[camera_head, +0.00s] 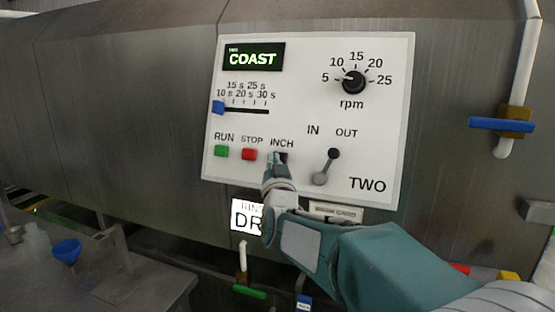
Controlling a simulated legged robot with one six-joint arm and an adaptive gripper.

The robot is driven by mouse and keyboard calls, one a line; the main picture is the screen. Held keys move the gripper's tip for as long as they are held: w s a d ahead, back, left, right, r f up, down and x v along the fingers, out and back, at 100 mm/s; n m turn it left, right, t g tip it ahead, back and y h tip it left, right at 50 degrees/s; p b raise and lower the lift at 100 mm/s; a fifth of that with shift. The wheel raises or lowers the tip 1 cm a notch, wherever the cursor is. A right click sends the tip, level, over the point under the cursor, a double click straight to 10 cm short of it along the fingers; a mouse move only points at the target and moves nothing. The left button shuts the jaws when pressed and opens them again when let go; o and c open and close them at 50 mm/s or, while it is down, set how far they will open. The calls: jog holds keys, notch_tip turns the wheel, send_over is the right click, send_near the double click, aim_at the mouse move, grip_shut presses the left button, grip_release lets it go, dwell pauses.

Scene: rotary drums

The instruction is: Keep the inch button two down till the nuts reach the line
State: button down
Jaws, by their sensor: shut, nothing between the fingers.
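The white control panel (385,120), marked TWO, is fixed to the steel drum housing. Its dark inch button (284,158) sits under the word INCH, partly covered by my gripper (276,158). My gripper is shut and empty, with its tips at or just in front of the button. I cannot tell whether they touch it or whether it is pressed. The green-lit display (253,57) reads COAST. No nuts and no line are visible in this view.
Left of the inch button are the red stop button (249,154) and green run button (221,151). The IN/OUT lever (326,168) stands close on the right. The rpm knob (353,82) and blue slider (218,107) are above. A steel bench (150,287) with a blue funnel (66,251) is lower left.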

jog(key=shift+s+a+r, duration=0.3)
jog(key=shift+s, duration=0.45)
jog(key=shift+s+a+r, duration=0.25)
jog(key=shift+s, duration=0.5)
jog(key=shift+s+a+r, duration=0.3)
jog(key=shift+s, duration=0.45)
